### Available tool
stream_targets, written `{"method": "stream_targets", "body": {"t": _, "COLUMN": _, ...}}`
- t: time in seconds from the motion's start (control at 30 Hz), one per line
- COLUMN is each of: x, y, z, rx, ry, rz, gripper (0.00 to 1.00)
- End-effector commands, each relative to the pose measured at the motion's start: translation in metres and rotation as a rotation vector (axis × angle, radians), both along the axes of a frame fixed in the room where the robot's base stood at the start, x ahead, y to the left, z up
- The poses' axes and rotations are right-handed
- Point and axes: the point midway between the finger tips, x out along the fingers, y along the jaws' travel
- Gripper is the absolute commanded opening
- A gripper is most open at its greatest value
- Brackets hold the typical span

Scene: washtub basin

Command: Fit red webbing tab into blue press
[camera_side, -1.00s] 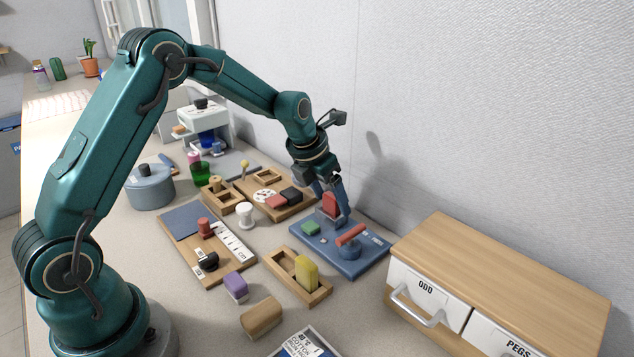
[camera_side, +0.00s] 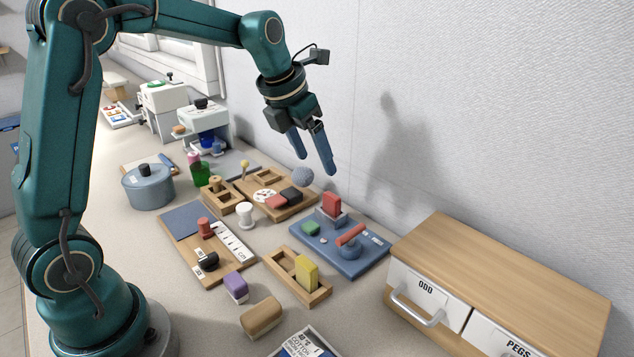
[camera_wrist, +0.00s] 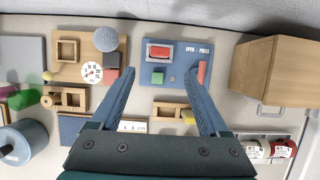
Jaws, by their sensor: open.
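The blue press (camera_side: 349,262) is a flat blue board near the wall, marked "OPEN - PRESS" in the wrist view (camera_wrist: 185,51). The red webbing tab (camera_side: 332,203) stands upright in the grey socket on the board's far-left part. From above, the tab (camera_wrist: 159,51) lies within the socket's frame; its lower end is hidden. A red-handled lever (camera_side: 350,235) stands on the board, to the right of a small green block (camera_side: 311,228). My gripper (camera_side: 316,164) is open and empty, in the air above the press, clear of the tab. Its fingers also show in the wrist view (camera_wrist: 159,72).
A wooden drawer cabinet (camera_side: 500,275) stands right of the press. A wooden tray with a yellow block (camera_side: 307,272) lies in front. A wooden board with dark and red blocks (camera_side: 262,187) and a grey ball (camera_side: 303,177) are to the left. The wall rises close behind.

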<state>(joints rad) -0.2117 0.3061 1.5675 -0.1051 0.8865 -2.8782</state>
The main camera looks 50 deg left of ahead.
Motion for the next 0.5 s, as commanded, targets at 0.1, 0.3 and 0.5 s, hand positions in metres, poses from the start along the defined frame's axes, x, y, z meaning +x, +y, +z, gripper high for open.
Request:
{"method": "stream_targets", "body": {"t": 0.1, "x": -0.005, "y": -0.002, "z": 0.007, "rx": 0.022, "ry": -0.004, "rz": -0.050, "gripper": 0.79}}
{"method": "stream_targets", "body": {"t": 0.3, "x": -0.035, "y": -0.017, "z": 0.022, "rx": 0.194, "ry": -0.018, "rz": -0.451, "gripper": 0.79}}
{"method": "stream_targets", "body": {"t": 0.5, "x": -0.079, "y": -0.033, "z": 0.032, "rx": 0.456, "ry": -0.032, "rz": -1.034, "gripper": 0.79}}
